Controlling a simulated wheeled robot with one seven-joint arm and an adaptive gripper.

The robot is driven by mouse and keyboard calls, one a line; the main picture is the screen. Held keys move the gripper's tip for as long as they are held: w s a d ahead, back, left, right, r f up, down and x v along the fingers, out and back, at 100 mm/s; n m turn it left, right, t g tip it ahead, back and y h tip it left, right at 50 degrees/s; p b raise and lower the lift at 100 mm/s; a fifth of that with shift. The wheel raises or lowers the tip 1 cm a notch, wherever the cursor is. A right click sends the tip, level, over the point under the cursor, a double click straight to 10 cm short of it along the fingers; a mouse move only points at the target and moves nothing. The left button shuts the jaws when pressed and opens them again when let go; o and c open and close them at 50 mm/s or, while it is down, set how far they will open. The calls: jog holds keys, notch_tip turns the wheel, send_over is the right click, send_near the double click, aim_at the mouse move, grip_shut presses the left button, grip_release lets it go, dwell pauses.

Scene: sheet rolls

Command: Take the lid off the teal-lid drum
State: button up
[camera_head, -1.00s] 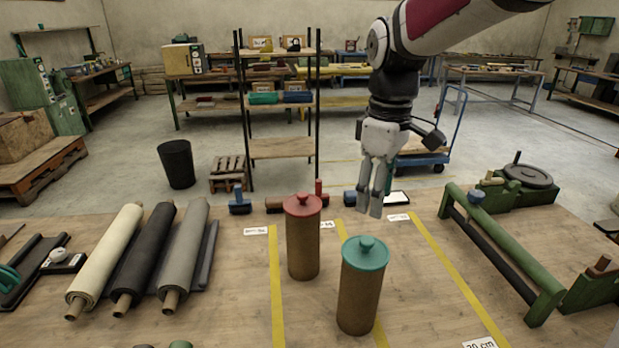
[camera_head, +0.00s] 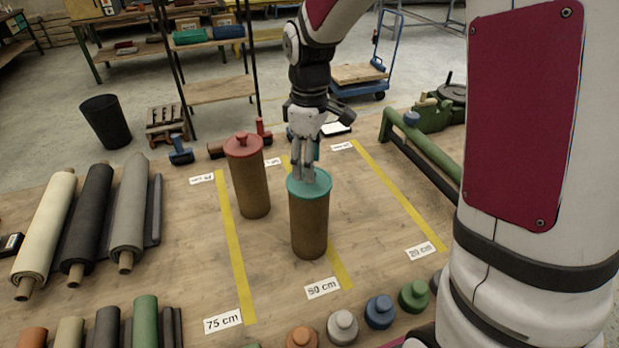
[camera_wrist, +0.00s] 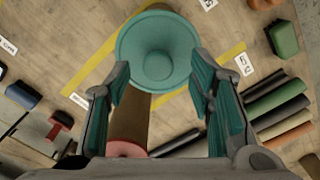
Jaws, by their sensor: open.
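The teal-lid drum (camera_head: 309,225) is a brown cylinder standing upright on the wooden table. Its teal lid (camera_head: 323,190) is on top, and in the wrist view the round lid (camera_wrist: 178,80) shows with its knob (camera_wrist: 158,65) near the centre. My gripper (camera_head: 308,178) is at the lid in the head view, pointing down, and its fingers hide the knob there. In the wrist view my gripper (camera_wrist: 160,98) is open, with its teal-padded fingers spread to either side below the knob. I cannot tell whether the fingers touch the lid.
A red-lid drum (camera_head: 252,185) stands just left of the teal-lid drum. Sheet rolls (camera_head: 85,220) lie at the left. Several small knobbed pieces (camera_head: 380,312) stand along the front. A green rail frame (camera_head: 425,150) is at the right. Yellow strips (camera_head: 235,245) mark the table.

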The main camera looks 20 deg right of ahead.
jog(key=shift+w+f, duration=0.1)
jog(key=shift+f, duration=1.45)
jog(key=c, duration=1.2)
jog(key=shift+o, duration=0.2)
jog(key=shift+r, duration=0.1)
